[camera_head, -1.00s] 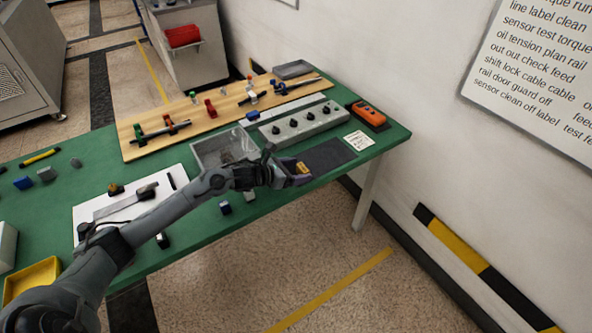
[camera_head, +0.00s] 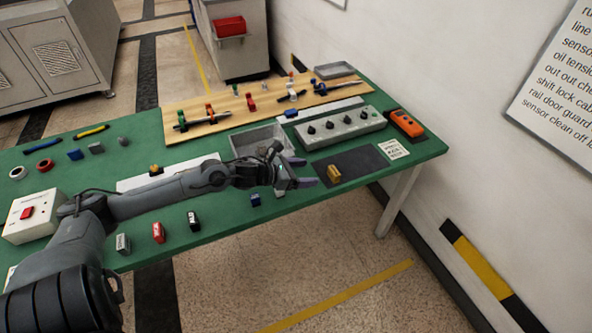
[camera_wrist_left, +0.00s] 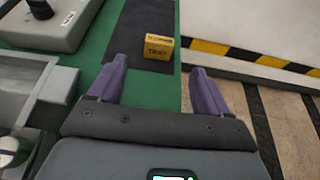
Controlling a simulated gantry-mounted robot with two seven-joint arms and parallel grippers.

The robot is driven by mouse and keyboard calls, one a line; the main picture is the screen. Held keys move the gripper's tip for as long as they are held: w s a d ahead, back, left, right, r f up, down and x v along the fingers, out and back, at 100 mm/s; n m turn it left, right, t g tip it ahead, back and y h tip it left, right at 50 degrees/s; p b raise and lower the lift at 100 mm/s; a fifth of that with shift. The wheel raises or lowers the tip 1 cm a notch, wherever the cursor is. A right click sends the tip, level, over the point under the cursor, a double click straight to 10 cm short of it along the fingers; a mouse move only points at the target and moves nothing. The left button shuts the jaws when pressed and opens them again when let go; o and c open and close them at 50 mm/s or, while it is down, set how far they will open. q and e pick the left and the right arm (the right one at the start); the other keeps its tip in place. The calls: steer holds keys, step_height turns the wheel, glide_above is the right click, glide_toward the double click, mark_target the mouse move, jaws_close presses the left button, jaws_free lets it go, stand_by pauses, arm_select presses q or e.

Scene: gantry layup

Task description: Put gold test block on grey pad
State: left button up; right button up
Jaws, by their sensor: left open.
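The gold test block (camera_head: 334,173) stands on the dark grey pad (camera_head: 362,163), near the pad's left end in the head view. In the left wrist view the block (camera_wrist_left: 158,47) shows the word TEST and sits on the pad (camera_wrist_left: 138,22), beyond my fingertips. My left gripper (camera_head: 309,171) is open and empty, just left of the block and apart from it. Its two purple fingers (camera_wrist_left: 157,76) are spread in the left wrist view, with nothing between them. My right gripper is in neither view.
A grey control box with black knobs (camera_head: 341,127) stands behind the pad. A grey open bin (camera_head: 240,147) is behind my left wrist. A label card (camera_head: 393,149) and an orange device (camera_head: 407,123) lie right of the pad. The table's front edge is close.

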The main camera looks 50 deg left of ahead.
arm_select(q)
steer(key=shift+p+v, duration=0.35)
steer(key=shift+v, duration=1)
steer(key=shift+s+r, duration=0.1)
steer(key=shift+r, duration=0.05)
